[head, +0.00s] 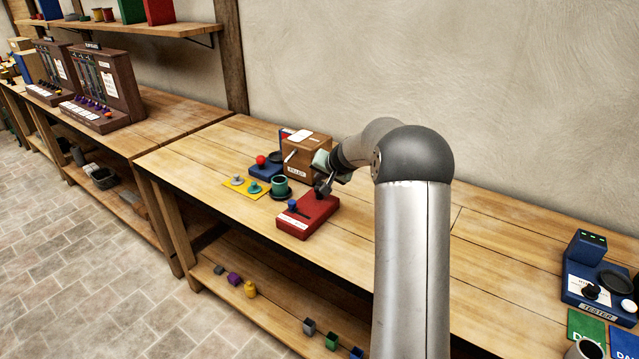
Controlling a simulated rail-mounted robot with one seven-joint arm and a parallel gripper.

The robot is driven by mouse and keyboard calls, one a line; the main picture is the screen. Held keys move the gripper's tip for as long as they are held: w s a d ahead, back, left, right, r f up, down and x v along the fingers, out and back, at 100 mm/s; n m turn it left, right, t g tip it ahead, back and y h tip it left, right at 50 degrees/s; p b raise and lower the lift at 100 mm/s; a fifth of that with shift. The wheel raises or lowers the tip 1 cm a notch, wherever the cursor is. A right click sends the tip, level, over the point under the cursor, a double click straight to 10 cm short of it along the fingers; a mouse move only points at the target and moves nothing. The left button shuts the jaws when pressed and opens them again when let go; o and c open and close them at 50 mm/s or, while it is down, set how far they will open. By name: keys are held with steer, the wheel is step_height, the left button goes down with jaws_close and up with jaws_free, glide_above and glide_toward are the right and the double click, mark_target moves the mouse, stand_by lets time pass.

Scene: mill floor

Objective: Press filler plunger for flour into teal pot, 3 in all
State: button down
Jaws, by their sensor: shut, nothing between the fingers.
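The filler (306,158) is a brown wooden box with a label on its front, at the back of the middle bench. The teal pot (280,187) stands upright on a dark round plate in front of it; its inside is too small to read. A red block (300,222) with a blue-topped knob (292,205) sits to the pot's right and nearer me. I cannot tell which knob is the flour plunger.
A blue device with a red ball (261,160) stands left of the filler. A yellow mat (244,188) holds grey and teal knobbed pieces. A blue tester (590,285) stands at the far right. The bench between is clear. Several small blocks lie on the lower shelf.

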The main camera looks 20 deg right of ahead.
steer(key=shift+r+p, duration=1.4)
steer(key=shift+r, duration=1.15)
stand_by(0.9)
